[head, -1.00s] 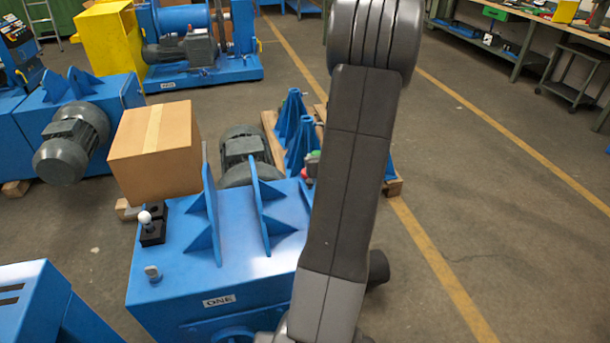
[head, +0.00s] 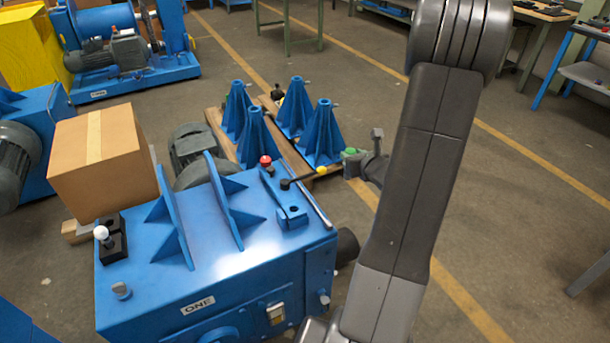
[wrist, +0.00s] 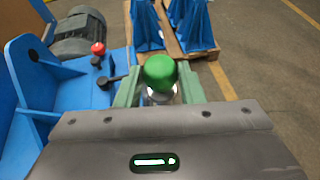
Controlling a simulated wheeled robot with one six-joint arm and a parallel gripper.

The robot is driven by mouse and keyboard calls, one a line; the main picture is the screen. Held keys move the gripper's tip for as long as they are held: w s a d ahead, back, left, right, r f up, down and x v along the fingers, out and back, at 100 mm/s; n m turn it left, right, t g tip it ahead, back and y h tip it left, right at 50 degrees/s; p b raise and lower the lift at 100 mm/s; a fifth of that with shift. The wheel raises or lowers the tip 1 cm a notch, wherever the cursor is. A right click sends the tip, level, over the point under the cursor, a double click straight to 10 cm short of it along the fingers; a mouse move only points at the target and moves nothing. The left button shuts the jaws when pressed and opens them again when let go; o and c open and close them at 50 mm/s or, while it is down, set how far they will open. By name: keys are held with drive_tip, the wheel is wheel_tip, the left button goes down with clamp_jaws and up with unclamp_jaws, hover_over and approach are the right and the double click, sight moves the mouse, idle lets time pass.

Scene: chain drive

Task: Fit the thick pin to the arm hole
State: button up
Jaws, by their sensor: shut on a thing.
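My gripper (head: 362,163) is shut on a pin with a green rounded head (head: 349,152), held above the floor just right of the blue machine marked ONE. In the wrist view the green head (wrist: 160,71) sits between the green-grey fingers, with a short metallic part below it; the lower end is hidden. On the machine's right top edge, a slim blue arm-like piece (head: 283,200) ends in a small block (head: 292,216) with a dark spot. I cannot tell which opening is the arm hole.
A red knob (head: 265,160) stands on the machine's rear right corner. Upright blue fins (head: 220,205) and a white-knobbed switch (head: 101,233) rise from its top. A cardboard box (head: 100,160) is at left. Blue pyramid stands (head: 253,140) sit on a pallet behind. Floor at right is clear.

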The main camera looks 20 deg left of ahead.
drive_tip(key=s+a+f+n+g+y+b, duration=0.1)
drive_tip(key=s+a+f+n+g+y, duration=0.1)
drive_tip(key=a, duration=0.5)
drive_tip(key=s+a+f+n+g+y+b, duration=0.1)
drive_tip(key=s+a+n+g, duration=0.1)
drive_tip(key=s+a, duration=0.3)
drive_tip(key=shift+s+a+f+n+g+y, duration=0.3)
drive_tip(key=shift+a+f+n+g+y, duration=0.15)
drive_tip(key=shift+a, duration=0.65)
wheel_tip(320, 180, down, 6)
drive_tip(key=b, duration=0.6)
drive_tip(key=shift+d+r, duration=0.1)
drive_tip(key=shift+r, duration=0.05)
drive_tip(key=shift+b, duration=0.45)
drive_tip(key=shift+f+b, duration=3.45)
drive_tip(key=o, duration=1.2)
drive_tip(key=shift+o, duration=0.2)
drive_tip(key=p+v, duration=0.1)
drive_tip(key=v, duration=1.3)
drive_tip(key=shift+p, duration=0.4)
